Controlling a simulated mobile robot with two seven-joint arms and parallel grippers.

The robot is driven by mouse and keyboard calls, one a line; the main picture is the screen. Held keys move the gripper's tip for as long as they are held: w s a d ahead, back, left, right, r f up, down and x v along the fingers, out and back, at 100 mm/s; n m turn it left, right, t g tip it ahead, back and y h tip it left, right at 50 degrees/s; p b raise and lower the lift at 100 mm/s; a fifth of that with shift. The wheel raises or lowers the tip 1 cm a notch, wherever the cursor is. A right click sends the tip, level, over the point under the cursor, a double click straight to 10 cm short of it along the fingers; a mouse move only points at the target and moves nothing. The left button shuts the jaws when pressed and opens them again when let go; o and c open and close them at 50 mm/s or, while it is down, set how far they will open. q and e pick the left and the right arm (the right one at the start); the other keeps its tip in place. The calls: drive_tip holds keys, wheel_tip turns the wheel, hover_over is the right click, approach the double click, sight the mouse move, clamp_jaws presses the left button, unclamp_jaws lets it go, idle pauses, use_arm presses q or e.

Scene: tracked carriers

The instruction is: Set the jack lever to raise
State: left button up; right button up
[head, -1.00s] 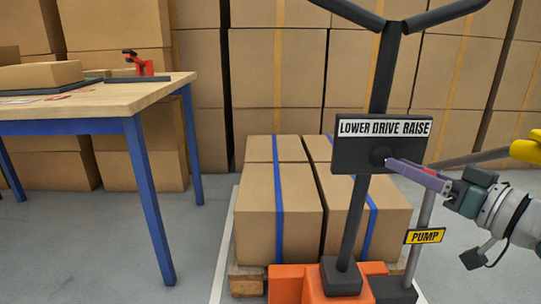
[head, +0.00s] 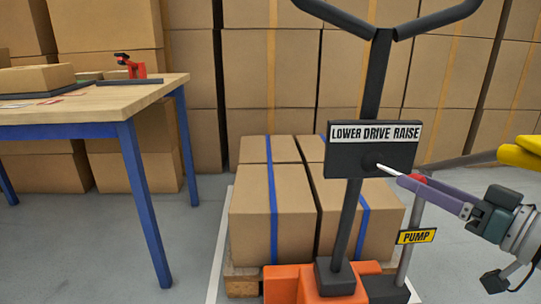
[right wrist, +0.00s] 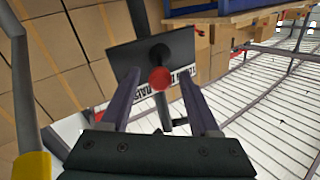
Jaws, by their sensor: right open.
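The jack's black control plate (head: 370,155) carries the words LOWER DRIVE RAISE. The jack lever (head: 388,170) is a thin pale rod running from the plate's dark hub to the right and slightly down, toward the RAISE side. Its red knob (head: 418,178) is partly hidden by my right gripper (head: 406,182). In the right wrist view the red knob (right wrist: 161,79) lies between the two spread fingertips of the right gripper (right wrist: 159,74). The right gripper is open; I cannot tell whether a finger touches the knob. My left gripper is not in view.
A grey pump bar with a yellow grip (head: 520,153) and a PUMP sign (head: 416,236) stand close to my right gripper. Strapped boxes (head: 262,205) sit on the pallet behind the jack's handle post. A workbench (head: 90,105) is at the left, with clear floor between.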

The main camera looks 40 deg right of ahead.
drive_tip(key=s+p, duration=0.1)
drive_tip(key=s, duration=0.4)
drive_tip(key=shift+s+a, duration=0.15)
drive_tip(key=shift+s, duration=0.1)
